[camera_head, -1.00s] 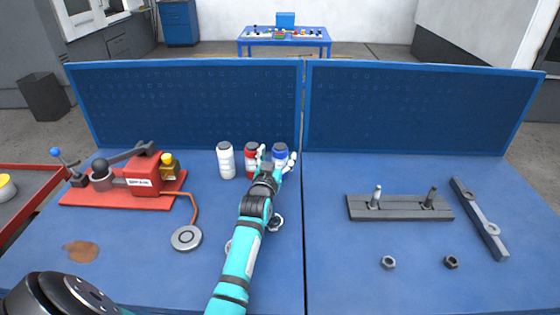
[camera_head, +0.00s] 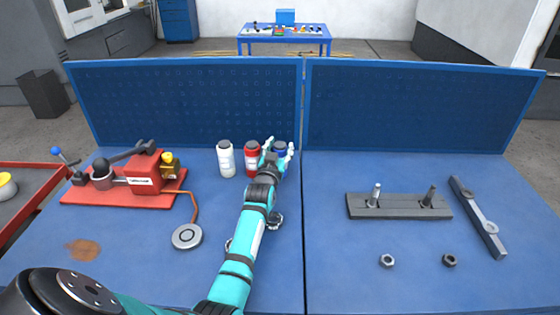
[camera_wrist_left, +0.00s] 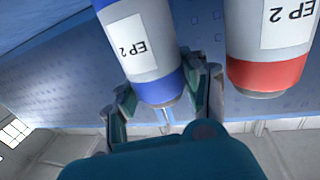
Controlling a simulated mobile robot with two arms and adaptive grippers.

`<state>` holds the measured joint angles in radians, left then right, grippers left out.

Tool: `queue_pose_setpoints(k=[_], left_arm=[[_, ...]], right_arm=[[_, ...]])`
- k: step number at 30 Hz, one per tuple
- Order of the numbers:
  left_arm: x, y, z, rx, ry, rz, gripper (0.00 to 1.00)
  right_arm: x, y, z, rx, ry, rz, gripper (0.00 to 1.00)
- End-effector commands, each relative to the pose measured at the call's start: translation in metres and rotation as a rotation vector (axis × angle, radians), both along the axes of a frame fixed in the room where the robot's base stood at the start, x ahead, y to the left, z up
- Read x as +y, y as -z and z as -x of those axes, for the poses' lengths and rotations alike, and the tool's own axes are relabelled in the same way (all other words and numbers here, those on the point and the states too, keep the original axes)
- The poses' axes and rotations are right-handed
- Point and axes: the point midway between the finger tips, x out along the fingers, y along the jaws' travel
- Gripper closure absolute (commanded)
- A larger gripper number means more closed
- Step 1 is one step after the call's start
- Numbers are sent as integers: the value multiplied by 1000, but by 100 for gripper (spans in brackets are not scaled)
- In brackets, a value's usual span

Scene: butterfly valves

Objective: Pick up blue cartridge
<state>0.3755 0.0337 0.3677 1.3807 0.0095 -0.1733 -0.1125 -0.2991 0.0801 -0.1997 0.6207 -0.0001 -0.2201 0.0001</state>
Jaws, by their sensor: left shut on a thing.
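The blue cartridge (camera_head: 280,147) stands at the back of the blue table, mostly hidden behind my left gripper (camera_head: 279,150) in the head view. The left wrist view shows the cartridge (camera_wrist_left: 138,38) with a white label reading EP 2 and a blue band. It sits between the two fingers of my left gripper (camera_wrist_left: 160,97), which are shut on it near the blue band. I cannot tell whether the cartridge is clear of the table. My right gripper is not in view.
A red cartridge (camera_head: 252,160) stands close on the left, and also shows in the left wrist view (camera_wrist_left: 270,40). A white cartridge (camera_head: 225,159) stands further left. A red press (camera_head: 130,179) is at the left, and a grey block with two pins (camera_head: 400,207) at the right. Blue pegboards (camera_head: 190,105) rise behind.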

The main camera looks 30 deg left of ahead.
Motion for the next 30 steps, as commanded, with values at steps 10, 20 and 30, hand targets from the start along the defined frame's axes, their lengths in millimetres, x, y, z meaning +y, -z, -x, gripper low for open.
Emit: queue_pose_setpoints(k=[10, 20, 30], left_arm=[[0, -2, 0, -3, 0, 0, 96], [0, -29, 0, -8, 0, -2, 96], [-21, -39, 66, -1, 0, 1, 96]], right_arm=[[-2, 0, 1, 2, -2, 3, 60], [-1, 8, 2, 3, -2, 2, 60], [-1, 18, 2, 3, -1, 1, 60]])
